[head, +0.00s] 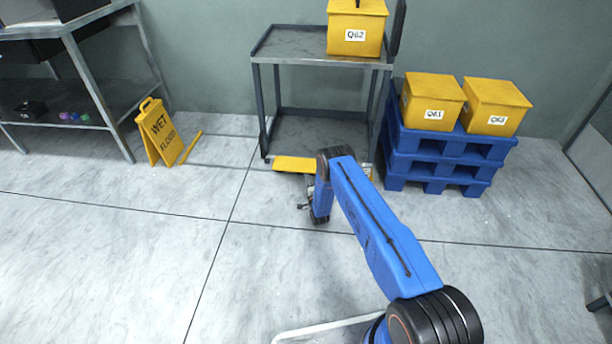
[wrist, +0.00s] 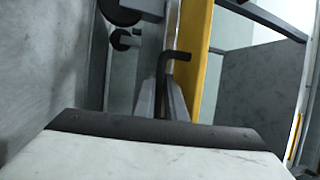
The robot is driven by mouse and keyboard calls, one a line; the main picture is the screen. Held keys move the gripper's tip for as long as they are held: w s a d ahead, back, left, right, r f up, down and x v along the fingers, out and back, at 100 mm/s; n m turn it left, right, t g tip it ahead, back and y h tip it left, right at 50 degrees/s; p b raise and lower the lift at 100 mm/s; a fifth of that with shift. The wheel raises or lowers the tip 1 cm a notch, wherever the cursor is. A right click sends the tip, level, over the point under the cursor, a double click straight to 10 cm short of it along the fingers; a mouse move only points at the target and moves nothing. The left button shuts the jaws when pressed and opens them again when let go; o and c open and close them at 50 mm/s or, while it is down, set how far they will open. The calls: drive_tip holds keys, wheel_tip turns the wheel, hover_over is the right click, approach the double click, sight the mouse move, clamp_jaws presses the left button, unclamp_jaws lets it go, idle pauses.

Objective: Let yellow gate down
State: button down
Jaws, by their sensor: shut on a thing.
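The yellow gate (head: 294,164) shows in the head view as a flat yellow panel at the foot of the grey shelf cart, partly hidden by my arm. In the wrist view a yellow upright strip (wrist: 198,60) stands just right of my fingers; it looks like the same gate. A dark bent handle (wrist: 178,56) sits beside the strip. My gripper (wrist: 164,95) has its fingers close together around the handle's lower part, shut on it. The exact contact is hard to see. In the head view the fingers are hard to make out.
The grey cart (head: 285,41) carries a yellow box (head: 357,40). Blue pallets (head: 445,160) with two yellow boxes (head: 432,100) stand at right. The front floor is clear.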

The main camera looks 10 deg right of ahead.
drive_tip(key=shift+s+a+r+m+g, duration=0.15)
drive_tip(key=shift+s+r+m+g, duration=0.3)
drive_tip(key=shift+r+g, duration=0.4)
drive_tip(key=shift+f, duration=0.15)
drive_tip(key=c, duration=1.8)
unclamp_jaws()
drive_tip(key=s+d+f, duration=0.1)
drive_tip(key=s, duration=1.6)
drive_tip(key=shift+s+d, duration=0.15)
drive_tip(key=shift+d, duration=0.05)
drive_tip(key=shift+f, duration=0.1)
